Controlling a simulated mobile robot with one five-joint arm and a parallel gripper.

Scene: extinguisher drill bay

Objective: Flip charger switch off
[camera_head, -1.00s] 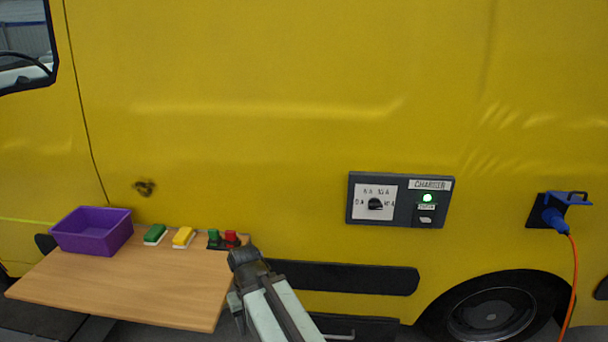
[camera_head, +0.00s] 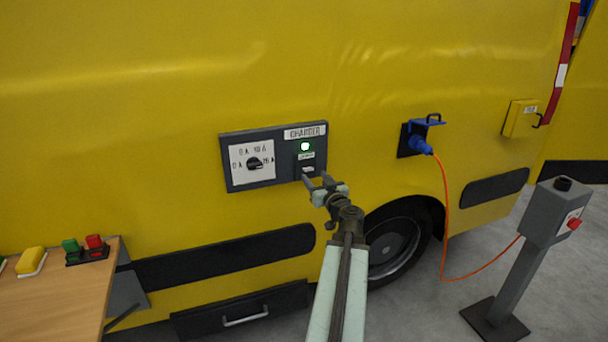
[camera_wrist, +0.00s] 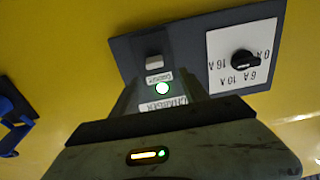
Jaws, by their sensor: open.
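The dark charger panel (camera_head: 230,182) is on the yellow van's side, with a "CHARGER" label at its upper right. Its small light-coloured switch (camera_head: 307,169) sits below a lit green lamp (camera_head: 305,147). In the wrist view, which is upside down, the switch (camera_wrist: 154,62) appears above the lit lamp (camera_wrist: 163,88). My gripper (camera_head: 317,181) is open and empty, in front of the panel's lower right corner, just below the switch in the head view. The frames do not clearly show contact. The switch's exact tilt is too small to tell.
A black dial (camera_head: 254,163) is left of the switch. A blue plug (camera_head: 421,145) with an orange cable is to the right, leading to a grey post (camera_head: 512,260). A wooden table (camera_head: 55,300) with a yellow block (camera_head: 31,261) and red-green buttons (camera_head: 87,250) is at left.

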